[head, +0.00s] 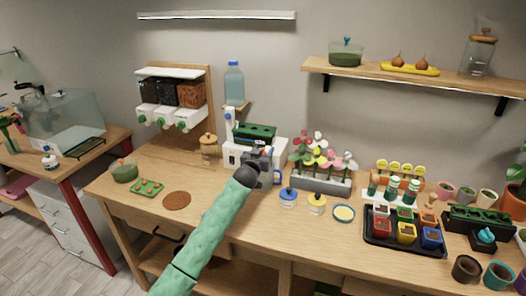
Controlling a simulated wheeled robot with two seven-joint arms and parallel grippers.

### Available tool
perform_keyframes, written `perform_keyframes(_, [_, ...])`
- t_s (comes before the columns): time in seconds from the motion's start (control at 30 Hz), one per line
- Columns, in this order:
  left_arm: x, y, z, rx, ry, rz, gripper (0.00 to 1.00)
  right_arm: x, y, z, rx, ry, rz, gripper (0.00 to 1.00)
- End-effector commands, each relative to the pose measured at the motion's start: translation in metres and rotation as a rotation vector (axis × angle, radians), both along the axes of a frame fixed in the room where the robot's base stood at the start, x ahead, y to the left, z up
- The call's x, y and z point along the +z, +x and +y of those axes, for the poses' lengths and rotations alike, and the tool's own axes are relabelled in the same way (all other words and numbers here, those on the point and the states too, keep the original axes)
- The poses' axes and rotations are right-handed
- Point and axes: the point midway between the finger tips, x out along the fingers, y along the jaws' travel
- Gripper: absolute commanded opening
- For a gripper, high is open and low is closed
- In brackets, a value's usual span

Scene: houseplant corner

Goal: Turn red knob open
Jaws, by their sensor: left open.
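I cannot make out a red knob. A white appliance (231,152) with a dark green planter tray (256,131) on top stands at the middle back of the table, and my left gripper hides part of its front. My left gripper (264,163) is open, right in front of this appliance; whether it touches anything there cannot be told. The left arm, in a green sleeve, reaches up from the bottom of the picture. My right gripper is not in view.
A dispenser (160,118) with green knobs stands at the back left.

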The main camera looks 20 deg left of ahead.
Motion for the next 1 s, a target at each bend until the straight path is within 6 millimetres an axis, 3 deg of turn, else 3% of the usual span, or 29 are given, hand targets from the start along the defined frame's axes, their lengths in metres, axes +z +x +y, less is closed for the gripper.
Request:
perform_keyframes(0.1, [0.000,0.000,0.000,0.000,0.000,0.000,0.49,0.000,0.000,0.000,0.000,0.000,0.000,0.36])
perform_keyframes(0.33, [0.000,0.000,0.000,0.000,0.000,0.000,0.07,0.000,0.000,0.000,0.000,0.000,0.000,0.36])
perform_keyframes(0.67, [0.001,0.000,0.001,-0.021,0.001,0.000,0.06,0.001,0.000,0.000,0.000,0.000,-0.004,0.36])
perform_keyframes(1.0, [0.001,0.000,0.003,-0.138,0.005,0.001,0.06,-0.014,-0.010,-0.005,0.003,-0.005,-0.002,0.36])
